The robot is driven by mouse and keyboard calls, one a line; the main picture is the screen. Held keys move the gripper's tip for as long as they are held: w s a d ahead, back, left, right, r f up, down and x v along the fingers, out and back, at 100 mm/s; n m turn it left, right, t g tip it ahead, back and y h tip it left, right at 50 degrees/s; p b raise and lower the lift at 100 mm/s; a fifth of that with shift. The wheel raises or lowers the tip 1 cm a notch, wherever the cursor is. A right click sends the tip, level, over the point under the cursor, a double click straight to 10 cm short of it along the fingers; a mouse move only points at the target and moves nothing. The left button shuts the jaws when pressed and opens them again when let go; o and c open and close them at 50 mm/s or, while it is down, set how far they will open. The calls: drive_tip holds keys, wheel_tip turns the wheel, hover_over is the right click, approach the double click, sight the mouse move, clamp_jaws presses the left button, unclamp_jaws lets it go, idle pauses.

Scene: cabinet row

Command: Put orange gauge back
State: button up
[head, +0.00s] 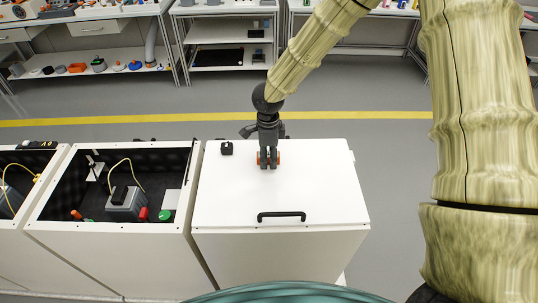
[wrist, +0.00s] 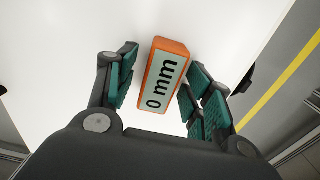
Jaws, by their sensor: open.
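The orange gauge (wrist: 164,76) is a small orange block with a pale face reading "0 mm". It lies on the white lid of the closed cabinet (head: 325,185). My gripper (wrist: 163,96) is open, with its green-padded fingers on either side of the gauge. In the head view my gripper (head: 268,161) points down at the lid, and orange bits of the gauge (head: 279,158) show beside the fingers.
A black handle (head: 281,215) is at the lid's front and a small black item (head: 226,148) at its back left. An open cabinet (head: 108,230) with a grey device (head: 126,204), red and green items stands to the left. Workbenches (head: 220,50) line the back beyond clear floor.

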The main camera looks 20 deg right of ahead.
sight(268, 154)
wheel_tip(268, 154, up, 12)
drive_tip(key=b, duration=0.1)
idle(0.5)
drive_tip(key=shift+r, duration=0.1)
